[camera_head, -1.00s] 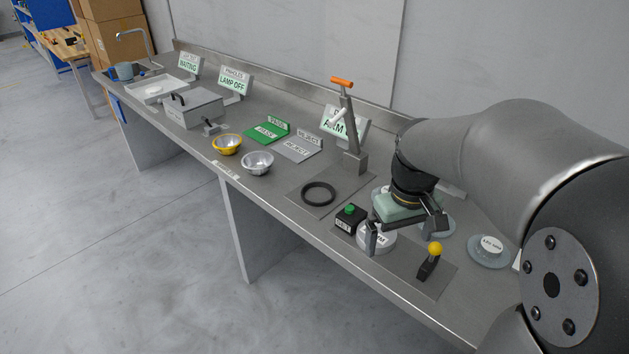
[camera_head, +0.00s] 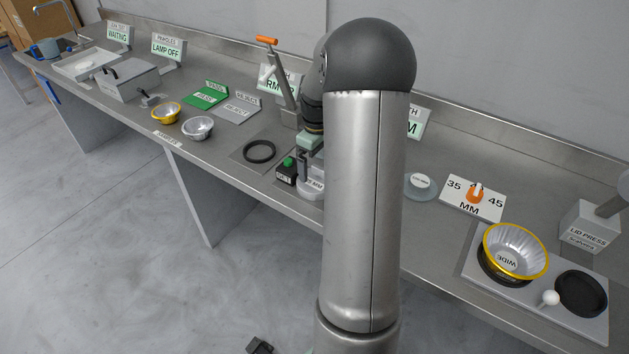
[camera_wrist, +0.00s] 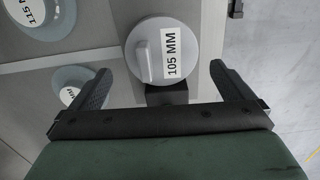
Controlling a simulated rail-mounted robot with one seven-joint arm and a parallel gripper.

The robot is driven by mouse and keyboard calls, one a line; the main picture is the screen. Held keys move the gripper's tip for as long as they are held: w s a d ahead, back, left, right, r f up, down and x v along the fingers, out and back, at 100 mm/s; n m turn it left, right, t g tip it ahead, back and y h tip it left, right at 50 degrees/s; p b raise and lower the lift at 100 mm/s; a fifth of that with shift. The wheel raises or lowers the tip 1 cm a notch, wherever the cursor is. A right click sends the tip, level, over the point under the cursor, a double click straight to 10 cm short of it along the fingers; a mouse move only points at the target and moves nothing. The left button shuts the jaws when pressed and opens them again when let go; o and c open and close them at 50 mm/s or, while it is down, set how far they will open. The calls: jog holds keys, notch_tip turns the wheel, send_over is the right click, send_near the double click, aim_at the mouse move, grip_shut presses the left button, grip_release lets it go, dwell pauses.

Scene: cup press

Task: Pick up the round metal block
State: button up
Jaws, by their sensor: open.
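The round metal block (camera_wrist: 150,45) is a pale grey disc with a raised grip bar and a "105 MM" label. In the wrist view it lies ahead of my gripper (camera_wrist: 160,72), in the gap between the two spread fingers. The fingers are open and nothing is held; I cannot tell how far above the block they are. In the head view the block (camera_head: 311,190) shows only in part beside my arm.
A black box with a green button (camera_head: 287,171) stands close to the block's left. A black ring (camera_head: 259,152) and an orange-handled lever (camera_head: 280,65) are behind it. Other labelled discs (camera_wrist: 72,92) lie on the bench. A lid press (camera_head: 590,228) stands at right.

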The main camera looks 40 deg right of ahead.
aim_at(315, 179)
jog(key=shift+w+a+f+p, duration=0.15)
jog(key=shift+f+p, duration=0.25)
jog(key=shift+f, duration=1.35)
jog(key=shift+w+f+p, duration=0.1)
jog(key=shift+f+p, duration=0.25)
jog(key=shift+f, duration=1.4)
jog(key=shift+r, duration=0.15)
jog(key=c, duration=1.3)
